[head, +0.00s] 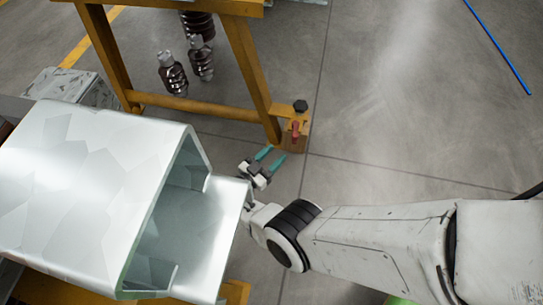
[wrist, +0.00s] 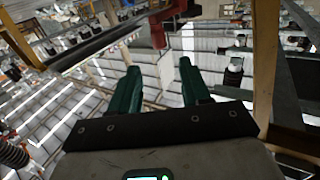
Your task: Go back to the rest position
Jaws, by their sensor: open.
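My gripper (head: 271,158) shows in the head view just past the right end of a galvanized metal channel, close to the foot of the yellow frame. Its two green fingers are apart with nothing between them. In the wrist view my gripper (wrist: 160,72) also shows both fingers spread and empty. My white arm comes in from the right side of the head view. The near part of the wrist is partly hidden by the channel's edge.
The metal channel (head: 70,165) fills the left. The yellow frame (head: 255,75) stands behind, with a red part (head: 295,130) at its foot. Dark ribbed isolators (head: 173,75) hang or stand under it. A blue strip (head: 497,45) lies on open grey floor at right.

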